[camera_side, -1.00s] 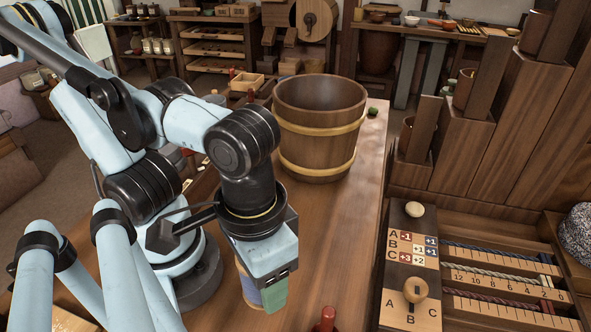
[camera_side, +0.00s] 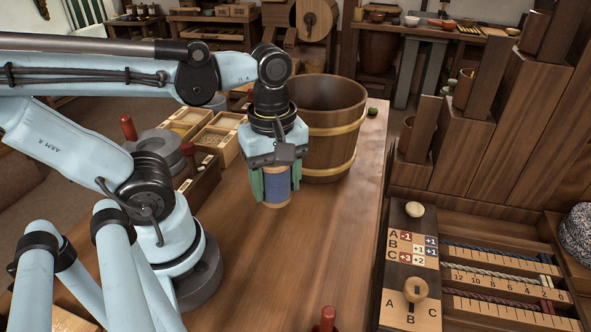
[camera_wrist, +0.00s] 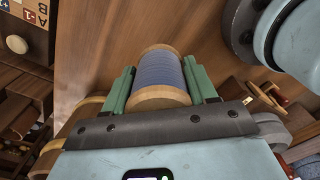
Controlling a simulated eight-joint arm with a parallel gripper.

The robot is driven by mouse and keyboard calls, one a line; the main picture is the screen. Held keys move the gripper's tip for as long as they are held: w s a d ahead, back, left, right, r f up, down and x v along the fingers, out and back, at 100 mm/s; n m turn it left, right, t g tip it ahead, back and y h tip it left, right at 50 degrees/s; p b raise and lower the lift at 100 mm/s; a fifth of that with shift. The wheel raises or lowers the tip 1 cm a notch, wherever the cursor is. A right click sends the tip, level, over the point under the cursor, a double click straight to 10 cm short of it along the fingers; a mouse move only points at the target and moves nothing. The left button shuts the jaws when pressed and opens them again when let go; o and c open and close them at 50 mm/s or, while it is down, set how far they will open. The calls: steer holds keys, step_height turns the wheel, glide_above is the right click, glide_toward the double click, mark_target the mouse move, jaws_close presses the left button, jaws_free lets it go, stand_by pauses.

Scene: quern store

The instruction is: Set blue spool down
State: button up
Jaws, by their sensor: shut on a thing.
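The blue spool (camera_side: 277,185) has blue thread between pale wooden ends. My gripper (camera_side: 277,188) is shut on it, with a green finger on each side. In the side view the spool is upright, over the wooden table (camera_side: 300,240), just in front of the bucket. I cannot tell whether its lower end touches the table. In the wrist view the spool (camera_wrist: 161,72) lies between the two green fingers of my gripper (camera_wrist: 161,85), with the table behind it.
A wooden bucket (camera_side: 325,150) with yellow bands stands right behind my gripper. Open wooden boxes (camera_side: 215,140) and a grey round thing with red handles are to the left. A board with letters (camera_side: 410,265) is at the right.

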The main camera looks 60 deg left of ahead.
steer(key=shift+a+n, duration=0.4)
steer(key=shift+a, duration=0.2)
steer(key=a+f, duration=0.2)
steer(key=a, duration=0.1)
steer(key=a+f, duration=0.2)
steer(key=a, duration=0.2)
steer(key=a+f, duration=0.3)
steer(key=a, duration=0.1)
steer(key=shift+a, duration=0.2)
steer(key=shift+f, duration=2)
steer(key=shift+f, duration=0.1)
steer(key=o, duration=1.1)
steer(key=shift+c, duration=0.2)
